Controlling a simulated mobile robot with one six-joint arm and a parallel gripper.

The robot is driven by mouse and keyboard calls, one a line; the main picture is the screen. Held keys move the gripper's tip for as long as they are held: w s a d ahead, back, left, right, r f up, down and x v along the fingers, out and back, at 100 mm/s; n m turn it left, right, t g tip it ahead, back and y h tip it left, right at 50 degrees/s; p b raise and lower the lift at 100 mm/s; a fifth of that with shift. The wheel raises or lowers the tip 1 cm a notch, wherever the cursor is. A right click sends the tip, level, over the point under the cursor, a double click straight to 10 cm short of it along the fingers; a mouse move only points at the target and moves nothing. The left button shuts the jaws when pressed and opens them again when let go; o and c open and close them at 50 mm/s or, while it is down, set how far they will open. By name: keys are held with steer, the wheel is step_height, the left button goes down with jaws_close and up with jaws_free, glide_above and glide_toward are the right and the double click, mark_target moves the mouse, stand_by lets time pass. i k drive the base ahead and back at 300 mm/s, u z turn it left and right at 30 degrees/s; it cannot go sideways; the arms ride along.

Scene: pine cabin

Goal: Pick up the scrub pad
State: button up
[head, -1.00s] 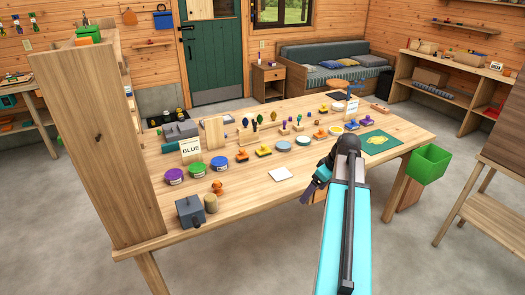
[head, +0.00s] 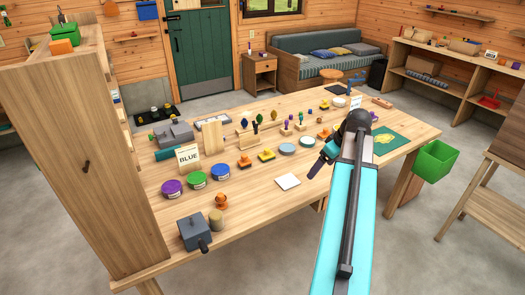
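I cannot tell for sure which thing is the scrub pad; no object here is plainly one. A flat white square (head: 288,182) lies alone near the front edge of the wooden table (head: 262,207). A small green item (head: 64,31) and an orange block (head: 62,46) sit on top of the tall wooden cabinet at left. My gripper (head: 316,171) is over the table, to the right of the white square and apart from it in the picture. It is small and dark, seen from behind, and its finger opening does not show clearly.
Purple (head: 172,189), green (head: 197,180) and blue (head: 220,172) tins stand near a BLUE sign (head: 188,158). A grey box (head: 194,232) sits at the front left. Several stamps and discs fill the middle. A green bin (head: 436,161) hangs at the right edge.

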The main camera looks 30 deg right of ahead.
mark_target(267, 155)
steer(key=i, duration=0.95)
steer(key=u, duration=0.05)
